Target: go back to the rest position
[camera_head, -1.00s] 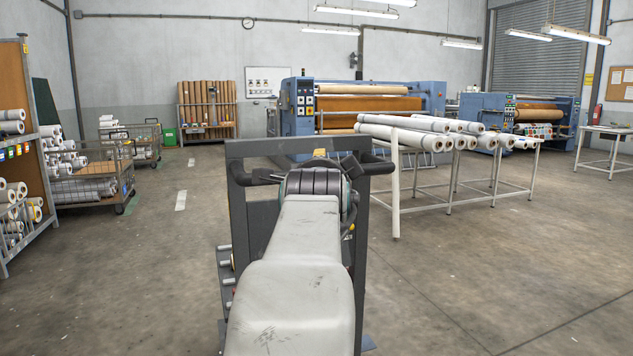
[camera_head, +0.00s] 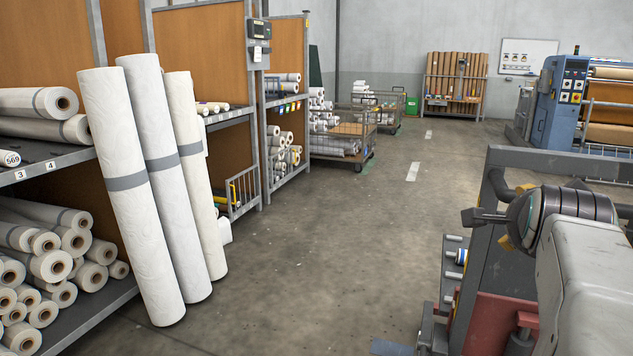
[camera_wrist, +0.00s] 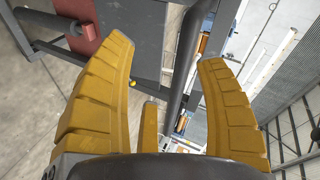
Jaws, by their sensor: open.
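Beyond the fingers are a dark grey frame and, farther off, floor and machinery seen at a tilt. In the head view my arm is at the right edge, and its fingertips are not clearly visible there.
A rack (camera_head: 75,155) of white rolls stands at left, with tall rolls (camera_head: 165,190) leaning on it. Mesh carts (camera_head: 345,145), a rack of brown rolls (camera_head: 455,85) and a blue calender press (camera_head: 560,100) are farther back. The floor (camera_head: 340,240) between is clear.

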